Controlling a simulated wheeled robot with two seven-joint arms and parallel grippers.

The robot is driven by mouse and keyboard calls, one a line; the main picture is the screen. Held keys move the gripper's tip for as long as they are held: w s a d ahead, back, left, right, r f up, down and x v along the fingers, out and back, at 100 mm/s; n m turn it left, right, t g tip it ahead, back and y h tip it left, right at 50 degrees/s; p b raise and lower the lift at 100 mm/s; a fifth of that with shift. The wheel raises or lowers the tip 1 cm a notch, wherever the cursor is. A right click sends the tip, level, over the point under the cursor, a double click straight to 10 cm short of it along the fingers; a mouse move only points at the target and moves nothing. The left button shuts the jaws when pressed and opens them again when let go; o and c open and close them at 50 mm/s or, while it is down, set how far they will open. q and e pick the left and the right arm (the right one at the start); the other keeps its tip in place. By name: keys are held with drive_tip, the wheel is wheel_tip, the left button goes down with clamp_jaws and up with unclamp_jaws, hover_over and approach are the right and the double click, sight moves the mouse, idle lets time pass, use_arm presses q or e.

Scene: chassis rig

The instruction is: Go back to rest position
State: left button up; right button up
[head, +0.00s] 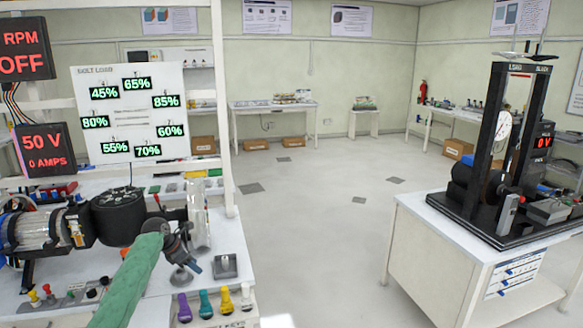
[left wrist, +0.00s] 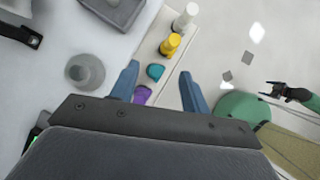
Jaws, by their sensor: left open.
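My left gripper (head: 190,268) is at the end of the green-sleeved arm, above the left workbench, in the head view. In the left wrist view its two blue fingers (left wrist: 160,92) are spread apart with nothing held between them. Beyond and below them is a row of plugs along the bench edge: purple (head: 184,308), teal (head: 206,304), yellow (head: 227,300) and white (head: 246,297).
A motor rig (head: 60,228) stands on the left bench beside my arm. A small grey switch box (head: 225,266) sits near the bench edge. A white table (head: 425,235) with a black test rig (head: 490,150) stands at right. The floor between is clear.

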use_arm(q)
drive_tip(key=s+d+f+m+y, duration=0.1)
drive_tip(key=s+d+f+m, duration=0.4)
drive_tip(key=s, duration=0.4)
drive_tip(key=s+d+f+m, duration=0.3)
drive_tip(key=s+f+m, duration=0.1)
drive_tip(key=s+f, duration=0.4)
drive_tip(key=s+d+f+m+y, duration=0.1)
drive_tip(key=s+d+f+m, duration=0.35)
drive_tip(key=s, duration=0.55)
drive_tip(key=s+r+m+y, duration=0.1)
drive_tip(key=s+r+m, duration=0.2)
drive_tip(key=s+m, duration=0.85)
drive_tip(key=s+r+m+y, duration=0.2)
drive_tip(key=s, duration=1.9)
drive_tip(key=s+d+f+x, duration=0.1)
drive_tip(key=s+x, duration=0.1)
drive_tip(key=x, duration=0.9)
drive_tip(key=s+d+x, duration=0.1)
drive_tip(key=s+x, duration=0.2)
drive_tip(key=x, duration=0.9)
drive_tip(key=s+f+g, duration=0.1)
drive_tip(key=s+f, duration=0.2)
drive_tip(key=f, duration=0.8)
drive_tip(key=s+d+f, duration=0.1)
drive_tip(key=s+f, duration=0.3)
drive_tip(key=f, duration=0.7)
drive_tip(key=shift+g+h, duration=0.3)
drive_tip(key=shift+g, duration=0.1)
